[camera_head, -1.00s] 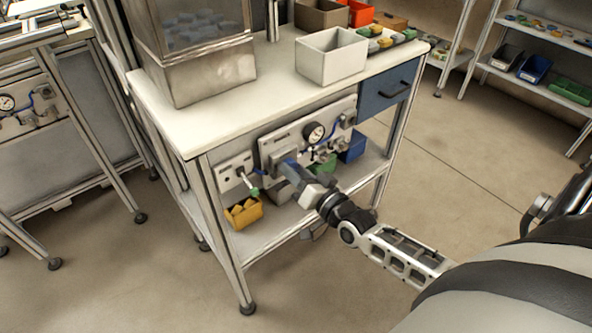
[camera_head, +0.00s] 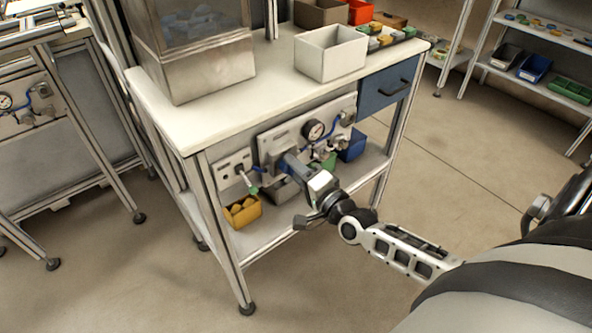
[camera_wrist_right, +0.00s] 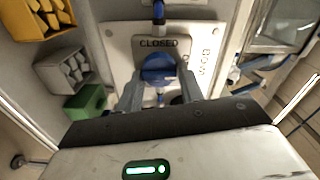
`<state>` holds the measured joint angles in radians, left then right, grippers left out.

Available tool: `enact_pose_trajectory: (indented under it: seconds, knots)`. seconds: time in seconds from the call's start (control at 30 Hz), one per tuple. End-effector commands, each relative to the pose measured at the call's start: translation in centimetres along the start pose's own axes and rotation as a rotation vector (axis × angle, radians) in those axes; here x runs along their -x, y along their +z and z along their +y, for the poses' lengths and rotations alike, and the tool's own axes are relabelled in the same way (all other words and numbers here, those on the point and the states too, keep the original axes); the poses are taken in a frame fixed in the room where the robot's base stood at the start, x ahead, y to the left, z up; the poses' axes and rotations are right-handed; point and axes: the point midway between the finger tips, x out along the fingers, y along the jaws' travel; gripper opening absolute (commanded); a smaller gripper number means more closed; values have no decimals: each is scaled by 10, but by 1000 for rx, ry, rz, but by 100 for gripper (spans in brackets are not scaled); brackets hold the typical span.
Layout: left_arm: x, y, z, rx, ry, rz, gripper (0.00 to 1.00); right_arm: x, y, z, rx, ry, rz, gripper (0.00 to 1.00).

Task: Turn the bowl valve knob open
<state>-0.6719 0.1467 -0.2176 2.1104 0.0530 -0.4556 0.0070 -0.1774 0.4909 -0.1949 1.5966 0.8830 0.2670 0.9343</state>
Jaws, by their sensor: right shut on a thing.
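A blue valve knob (camera_wrist_right: 158,68) shows in the right wrist view, in front of a pale plate. The word CLOSED is readable beside the knob, and lettering that seems to read BOWL runs sideways to its right. My right gripper (camera_wrist_right: 160,88) is shut on the knob, one finger on each side. In the head view, the right gripper (camera_head: 284,160) reaches the pale valve panel (camera_head: 270,137) under the bench top and hides the knob there. My left gripper is in neither view.
The panel carries a round gauge (camera_head: 314,130) and blue tubing right of the gripper. A yellow bin (camera_head: 243,220) and a blue bin (camera_head: 352,147) stand on the lower shelf. The bench top (camera_head: 218,122) overhangs the gripper. Floor in front is clear.

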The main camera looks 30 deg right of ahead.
Motion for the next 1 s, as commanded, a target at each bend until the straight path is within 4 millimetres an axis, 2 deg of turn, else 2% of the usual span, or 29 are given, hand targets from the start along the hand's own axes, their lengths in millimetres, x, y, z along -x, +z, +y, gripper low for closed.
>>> enact_pose_trajectory:
  seconds: [0.57, 0.6, 0.67, 0.7, 1.0]
  knots:
    - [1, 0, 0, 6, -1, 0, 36, 0, -1, 0, -35, 0, 1, 15]
    - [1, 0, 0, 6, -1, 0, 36, 0, -1, 0, -35, 0, 1, 40]
    - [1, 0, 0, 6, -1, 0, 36, 0, -1, 0, -35, 0, 1, 57]
    - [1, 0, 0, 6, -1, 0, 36, 0, 0, 0, -35, 0, 1, 59]
    - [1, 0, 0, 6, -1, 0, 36, 2, 0, 0, -34, 1, 0, 59]
